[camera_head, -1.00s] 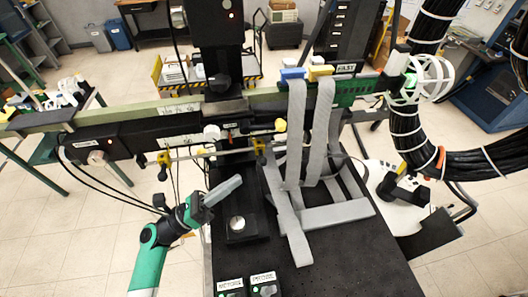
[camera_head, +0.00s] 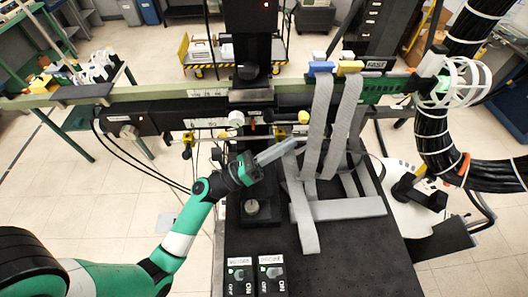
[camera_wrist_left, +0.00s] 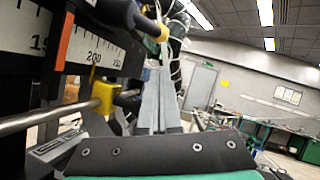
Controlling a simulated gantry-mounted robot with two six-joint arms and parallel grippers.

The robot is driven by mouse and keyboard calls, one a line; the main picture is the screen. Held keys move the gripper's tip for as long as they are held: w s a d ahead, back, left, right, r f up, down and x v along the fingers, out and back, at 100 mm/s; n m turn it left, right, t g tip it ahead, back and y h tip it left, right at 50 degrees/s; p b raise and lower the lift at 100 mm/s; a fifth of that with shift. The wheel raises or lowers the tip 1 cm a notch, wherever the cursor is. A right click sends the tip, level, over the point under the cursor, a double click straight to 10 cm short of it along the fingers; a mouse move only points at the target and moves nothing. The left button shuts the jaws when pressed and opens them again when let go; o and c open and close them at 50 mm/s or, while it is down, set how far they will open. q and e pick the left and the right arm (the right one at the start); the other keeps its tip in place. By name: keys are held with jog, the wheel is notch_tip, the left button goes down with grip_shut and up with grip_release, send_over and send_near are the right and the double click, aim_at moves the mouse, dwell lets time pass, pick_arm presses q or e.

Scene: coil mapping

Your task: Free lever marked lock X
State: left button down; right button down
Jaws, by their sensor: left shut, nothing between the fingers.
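My left gripper (camera_head: 287,146) is at the end of the green and white arm, its grey fingers together and empty, pointing right just below the rail's yellow fittings. In the left wrist view the closed fingers (camera_wrist_left: 162,105) run away from the camera. A yellow-and-black lever fitting (camera_head: 280,133) sits close above the gripper; another (camera_head: 189,138) is further left. The wrist view shows a yellow block (camera_wrist_left: 105,97) on a metal rod left of the fingers and a black handle with a yellow end (camera_wrist_left: 140,20) above them. I cannot read a lock X label. My right gripper is out of view.
Grey straps (camera_head: 318,130) hang from the rail onto the black table (camera_head: 340,255), just right of the gripper. Two ON/OFF switch boxes (camera_head: 240,275) stand at the table's front. A scale (camera_wrist_left: 95,50) shows in the wrist view. Cable bundles (camera_head: 435,130) hang at the right.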

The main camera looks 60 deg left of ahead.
aim_at(286, 117)
pick_arm(q)
jog(key=r, duration=0.1)
jog(key=w+r+p, duration=0.1)
jog(key=r, duration=0.1)
jog(key=shift+w+a+r, duration=0.25)
jog(key=shift+a, duration=0.15)
